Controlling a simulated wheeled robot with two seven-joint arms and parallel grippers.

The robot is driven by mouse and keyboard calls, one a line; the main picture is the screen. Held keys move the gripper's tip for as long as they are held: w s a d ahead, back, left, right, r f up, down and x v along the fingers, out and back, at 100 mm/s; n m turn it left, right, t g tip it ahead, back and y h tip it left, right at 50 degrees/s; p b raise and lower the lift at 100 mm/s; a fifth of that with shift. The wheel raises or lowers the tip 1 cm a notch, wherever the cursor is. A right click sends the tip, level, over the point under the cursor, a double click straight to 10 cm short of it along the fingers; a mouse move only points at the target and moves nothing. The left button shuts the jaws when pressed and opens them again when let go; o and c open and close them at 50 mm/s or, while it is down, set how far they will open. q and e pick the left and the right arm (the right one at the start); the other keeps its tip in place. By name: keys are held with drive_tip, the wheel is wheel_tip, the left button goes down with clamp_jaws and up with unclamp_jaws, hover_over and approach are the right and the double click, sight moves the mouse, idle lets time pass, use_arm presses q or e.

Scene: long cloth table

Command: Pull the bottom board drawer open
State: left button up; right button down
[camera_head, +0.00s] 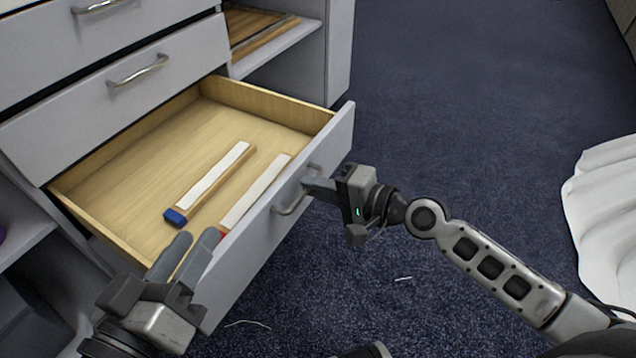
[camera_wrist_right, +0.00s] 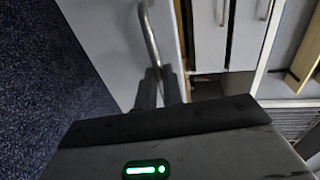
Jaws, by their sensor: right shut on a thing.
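The bottom drawer (camera_head: 265,247) is pulled well out of the grey cabinet, and its wooden inside shows. Two long white-and-wood pieces lie in it, one with a blue end (camera_head: 208,187) and one with a red end (camera_head: 256,190). My right gripper (camera_head: 309,186) is shut on the drawer's metal handle (camera_head: 290,198). In the right wrist view, the handle (camera_wrist_right: 150,38) runs down to the fingers (camera_wrist_right: 160,88). My left gripper (camera_head: 194,244) is open, with a narrow gap between its fingers, at the drawer's near left end. I cannot tell whether it touches the drawer.
Two closed drawers with metal handles sit above, the nearer one (camera_head: 100,105) just over the open drawer. An open shelf (camera_head: 275,45) holding wooden pieces is behind. A white draped cloth (camera_head: 605,215) is at the far right.

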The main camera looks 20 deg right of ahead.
use_arm(q)
drive_tip(key=shift+f, duration=0.15)
use_arm(e)
drive_tip(key=c, duration=1.5)
unclamp_jaws()
drive_tip(key=shift+c, duration=0.2)
drive_tip(key=shift+d, duration=0.1)
